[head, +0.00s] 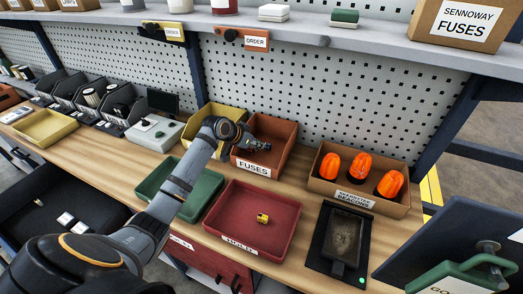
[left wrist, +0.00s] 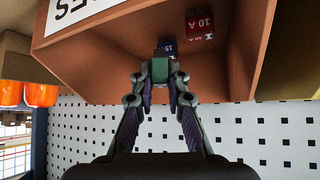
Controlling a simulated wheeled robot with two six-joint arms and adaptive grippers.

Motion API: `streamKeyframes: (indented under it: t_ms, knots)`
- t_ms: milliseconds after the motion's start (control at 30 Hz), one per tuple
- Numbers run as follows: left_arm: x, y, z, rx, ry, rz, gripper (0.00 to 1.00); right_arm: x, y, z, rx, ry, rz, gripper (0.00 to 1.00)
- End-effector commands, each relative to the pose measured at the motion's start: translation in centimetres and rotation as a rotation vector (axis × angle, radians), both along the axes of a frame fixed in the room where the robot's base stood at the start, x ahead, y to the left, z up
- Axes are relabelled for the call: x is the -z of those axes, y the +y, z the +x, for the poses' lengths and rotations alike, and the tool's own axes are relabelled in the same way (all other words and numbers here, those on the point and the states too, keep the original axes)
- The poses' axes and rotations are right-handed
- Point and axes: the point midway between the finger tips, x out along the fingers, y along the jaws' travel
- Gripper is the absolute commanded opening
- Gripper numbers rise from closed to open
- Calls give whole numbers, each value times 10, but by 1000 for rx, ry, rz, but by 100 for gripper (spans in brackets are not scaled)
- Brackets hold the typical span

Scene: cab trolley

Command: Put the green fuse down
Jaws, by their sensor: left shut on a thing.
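My left gripper (head: 266,147) reaches into the brown FUSES bin (head: 253,168) at the back of the bench. In the left wrist view its fingers (left wrist: 160,80) are shut on the green fuse (left wrist: 159,70), a small green block between the fingertips. Just beyond it is a blue fuse marked 15 (left wrist: 168,46), and farther off a red fuse marked 10 A (left wrist: 200,25), both in the bin (left wrist: 110,60). Whether the green fuse touches the bin or the blue fuse I cannot tell. My right gripper is not in view.
A red tray (head: 285,240) with a small yellow piece (head: 262,218) lies in front of the bin, a green tray (head: 207,199) left of it. A box of orange beacons (head: 400,207) stands at right, behind a dark device (head: 341,240). A shelf (head: 300,47) overhangs the back.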

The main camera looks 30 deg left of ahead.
Motion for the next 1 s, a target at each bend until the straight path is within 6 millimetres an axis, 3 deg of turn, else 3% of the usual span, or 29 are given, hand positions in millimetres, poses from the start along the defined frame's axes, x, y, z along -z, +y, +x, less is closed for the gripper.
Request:
streamKeyframes:
  t_ms: [367, 567, 867, 900, 1000]
  knots:
    - [20, -14, 10, 0, 0, -1, 0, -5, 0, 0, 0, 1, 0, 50]
    - [51, -14, 10, 0, 1, -1, 0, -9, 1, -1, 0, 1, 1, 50]
    - [54, -14, 10, -1, -1, 0, 0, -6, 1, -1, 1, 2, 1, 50]
    - [53, -14, 10, 0, -1, 1, 20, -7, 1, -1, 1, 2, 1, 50]
    - [53, -14, 10, -1, -1, 0, 33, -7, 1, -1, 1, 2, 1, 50]
